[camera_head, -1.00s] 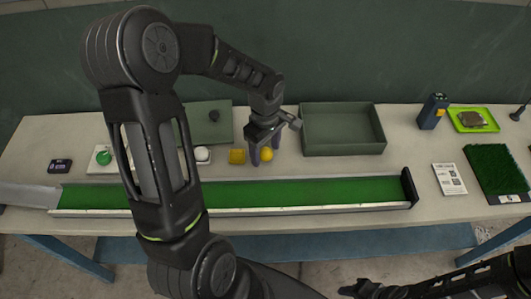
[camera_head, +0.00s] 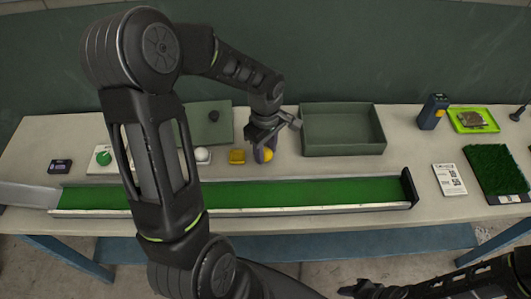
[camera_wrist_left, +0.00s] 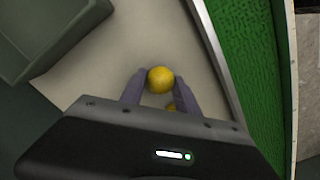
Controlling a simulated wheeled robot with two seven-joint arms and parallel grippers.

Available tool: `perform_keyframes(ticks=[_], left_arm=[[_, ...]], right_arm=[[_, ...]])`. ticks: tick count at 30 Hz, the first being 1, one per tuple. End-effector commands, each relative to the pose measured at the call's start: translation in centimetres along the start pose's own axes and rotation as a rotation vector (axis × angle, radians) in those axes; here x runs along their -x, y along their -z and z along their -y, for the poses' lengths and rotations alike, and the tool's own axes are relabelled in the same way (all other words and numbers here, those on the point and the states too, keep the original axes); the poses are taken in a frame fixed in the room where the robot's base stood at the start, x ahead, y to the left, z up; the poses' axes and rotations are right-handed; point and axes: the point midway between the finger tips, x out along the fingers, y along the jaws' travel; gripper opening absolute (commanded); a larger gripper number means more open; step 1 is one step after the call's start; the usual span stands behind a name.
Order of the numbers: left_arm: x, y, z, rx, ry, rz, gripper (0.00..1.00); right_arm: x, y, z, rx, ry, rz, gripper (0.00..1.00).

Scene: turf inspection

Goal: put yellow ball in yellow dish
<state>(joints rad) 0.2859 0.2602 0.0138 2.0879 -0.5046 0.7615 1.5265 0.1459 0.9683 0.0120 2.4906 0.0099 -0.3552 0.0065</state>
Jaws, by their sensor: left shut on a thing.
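The yellow ball (camera_head: 268,155) is between the fingertips of my left gripper (camera_head: 264,154), which is shut on it, low over the table. In the left wrist view the ball (camera_wrist_left: 160,80) sits between the two grey fingers (camera_wrist_left: 152,92). The yellow dish (camera_head: 237,157) lies on the table just left of the gripper in the head view. A small piece of yellow (camera_wrist_left: 171,107) shows between the fingers in the wrist view, mostly hidden by my gripper. My right gripper (camera_head: 362,288) is at the bottom edge, dark and too unclear to read.
A white ball (camera_head: 202,154) is left of the dish. An open grey-green tray (camera_head: 343,147) stands to the right of my left gripper. A long green turf channel (camera_head: 300,194) runs along the front. A green ball (camera_head: 103,158) sits farther left.

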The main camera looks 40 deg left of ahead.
Motion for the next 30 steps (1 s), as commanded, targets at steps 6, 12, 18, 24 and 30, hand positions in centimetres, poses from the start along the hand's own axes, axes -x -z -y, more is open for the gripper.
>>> perform_keyframes(ticks=[6,12,18,24,30], left_arm=[[0.4,0.0,-0.1,0.000,-0.001,-0.001,0.00],[2.9,0.1,-0.1,0.000,-0.006,-0.002,0.00],[6.9,0.0,-0.1,0.000,-0.006,-0.002,0.00],[9.6,0.0,-0.1,0.000,-0.003,-0.001,0.00],[10.1,0.0,0.0,0.000,0.000,0.001,0.00]], right_arm=[[-0.1,0.0,0.0,0.000,0.000,0.000,0.36],[-0.6,0.1,-0.2,0.001,0.002,-0.001,0.36],[-1.1,0.2,-0.3,0.003,0.004,-0.003,0.36],[-1.4,0.2,-0.4,0.004,0.005,-0.004,0.36],[-1.4,0.2,-0.4,0.004,0.005,-0.005,0.36]])
